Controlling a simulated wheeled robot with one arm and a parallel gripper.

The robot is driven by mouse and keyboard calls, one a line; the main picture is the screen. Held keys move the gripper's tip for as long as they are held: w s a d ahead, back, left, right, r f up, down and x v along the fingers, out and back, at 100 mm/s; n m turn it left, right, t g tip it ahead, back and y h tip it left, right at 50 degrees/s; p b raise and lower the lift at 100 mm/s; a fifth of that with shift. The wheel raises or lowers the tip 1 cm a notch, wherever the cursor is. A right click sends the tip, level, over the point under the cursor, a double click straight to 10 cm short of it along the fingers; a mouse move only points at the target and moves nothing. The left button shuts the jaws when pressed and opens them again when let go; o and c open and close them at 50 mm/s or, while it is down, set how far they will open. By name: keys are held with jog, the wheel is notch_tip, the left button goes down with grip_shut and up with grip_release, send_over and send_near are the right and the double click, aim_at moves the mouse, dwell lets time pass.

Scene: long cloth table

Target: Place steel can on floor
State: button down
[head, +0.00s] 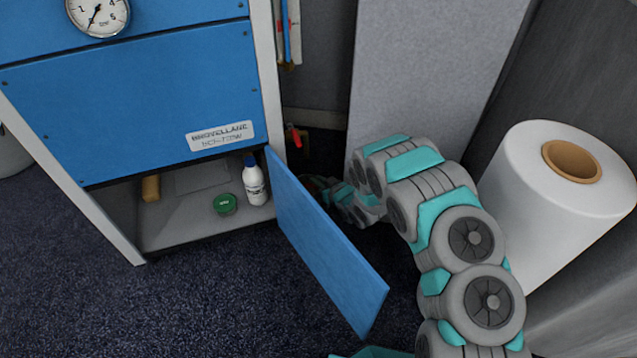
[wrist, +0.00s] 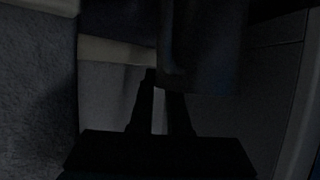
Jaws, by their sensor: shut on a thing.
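In the wrist view, the two dark fingers of my gripper (wrist: 163,88) are close together, shut on a dark, smooth thing at their tips. I take this thing to be the steel can (wrist: 205,45), but the view is too dark to show its surface or label. In the head view, my arm bends down behind the open blue door, and my gripper and what it holds are hidden there. The dark blue carpet floor (head: 210,290) shows in front of the cabinet.
The blue cabinet (head: 130,90) has its door (head: 325,245) swung open. Its low shelf holds a white bottle (head: 254,182), a green round tin (head: 225,204) and a tan thing (head: 151,188). A big white roll (head: 540,215) stands at right. A red-handled valve (head: 295,137) sits behind the door.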

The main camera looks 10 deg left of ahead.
jog(key=shift+f, duration=0.15)
jog(key=c, duration=0.9)
grip_release()
jog(key=p+v, duration=0.1)
jog(key=v, duration=1.1)
